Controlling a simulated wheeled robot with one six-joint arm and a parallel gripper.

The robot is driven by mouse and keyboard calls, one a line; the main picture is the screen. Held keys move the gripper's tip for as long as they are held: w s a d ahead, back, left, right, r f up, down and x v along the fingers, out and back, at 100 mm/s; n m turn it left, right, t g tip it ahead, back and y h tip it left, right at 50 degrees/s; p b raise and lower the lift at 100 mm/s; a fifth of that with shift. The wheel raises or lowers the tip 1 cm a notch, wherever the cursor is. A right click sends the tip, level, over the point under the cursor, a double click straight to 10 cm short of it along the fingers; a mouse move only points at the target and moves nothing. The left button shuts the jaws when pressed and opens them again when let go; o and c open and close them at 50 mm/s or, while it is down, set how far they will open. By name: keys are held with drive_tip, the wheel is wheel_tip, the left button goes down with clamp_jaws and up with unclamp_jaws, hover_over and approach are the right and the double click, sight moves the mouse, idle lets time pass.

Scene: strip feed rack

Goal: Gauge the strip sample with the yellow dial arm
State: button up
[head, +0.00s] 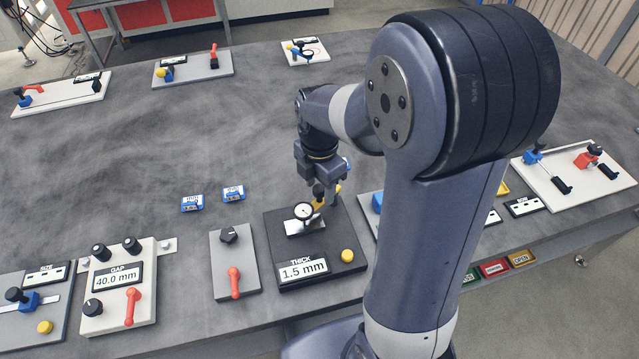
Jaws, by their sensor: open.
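A black gauge board (273,243) labelled "THICK 1.5 mm" stands near the table's front edge. A round white dial (303,211) sits on it above a light grey flat piece (300,228). I cannot tell whether that piece is the strip sample or part of the gauge. The yellow dial arm (331,196) is just behind and right of the dial, with a dark knob beside it. My gripper (321,192) points down at the yellow arm and knob, jaws open. It partly hides them, and I cannot tell whether it touches them.
A yellow button (347,256) is on the board's front right. A plate with a red lever (234,282) and a "GAP 40.0 mm" panel (118,315) stand to the left. Two blue labelled blocks (192,203) (234,193) lie behind. The table's middle left is clear.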

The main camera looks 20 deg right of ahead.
wheel_tip(320, 180, up, 11)
idle(0.6)
drive_tip(key=shift+f, duration=0.25)
idle(0.6)
wheel_tip(320, 180, down, 11)
drive_tip(key=shift+r, duration=0.2)
drive_tip(key=shift+r, duration=0.15)
idle(0.4)
